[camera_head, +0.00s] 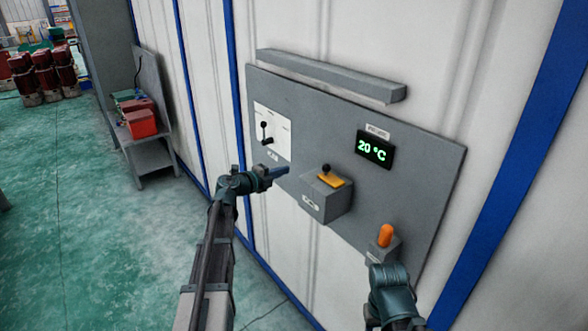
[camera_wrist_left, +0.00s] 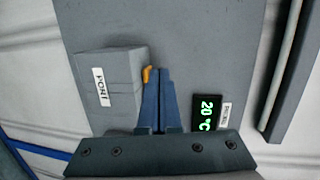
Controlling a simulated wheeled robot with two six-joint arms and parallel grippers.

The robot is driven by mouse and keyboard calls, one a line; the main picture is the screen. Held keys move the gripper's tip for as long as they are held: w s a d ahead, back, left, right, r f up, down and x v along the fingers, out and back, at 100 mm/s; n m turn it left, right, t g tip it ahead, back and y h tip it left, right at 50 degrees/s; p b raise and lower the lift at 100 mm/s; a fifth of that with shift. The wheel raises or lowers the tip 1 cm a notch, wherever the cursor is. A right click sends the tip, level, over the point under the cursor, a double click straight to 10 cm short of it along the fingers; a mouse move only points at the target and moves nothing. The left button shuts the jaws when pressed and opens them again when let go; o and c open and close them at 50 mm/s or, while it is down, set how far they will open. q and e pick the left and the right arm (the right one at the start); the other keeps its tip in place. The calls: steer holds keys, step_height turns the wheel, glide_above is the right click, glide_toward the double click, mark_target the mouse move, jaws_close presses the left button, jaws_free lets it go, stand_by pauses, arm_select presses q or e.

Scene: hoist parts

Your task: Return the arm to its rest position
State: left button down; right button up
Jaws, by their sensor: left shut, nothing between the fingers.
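My left arm reaches up from the bottom of the head view. Its left gripper (camera_head: 284,170) is shut and empty, in front of the grey control panel (camera_head: 330,120), left of the box with the yellow plate. In the left wrist view the blue fingers (camera_wrist_left: 160,73) are together with nothing between them. My right arm shows at the lower right as a dark teal link; its fingers are not visible.
The panel carries a lever switch (camera_head: 265,135), a grey box (camera_head: 325,200) with a yellow plate and black knob, a 20 °C display (camera_head: 374,149) and an orange knob (camera_head: 386,234). A grey ledge (camera_head: 330,74) juts out above. Open green floor lies left.

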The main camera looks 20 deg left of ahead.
arm_select(q)
steer(key=shift+s+a+r, duration=0.15)
steer(key=shift+s+a, duration=0.3)
steer(key=shift+s, duration=0.05)
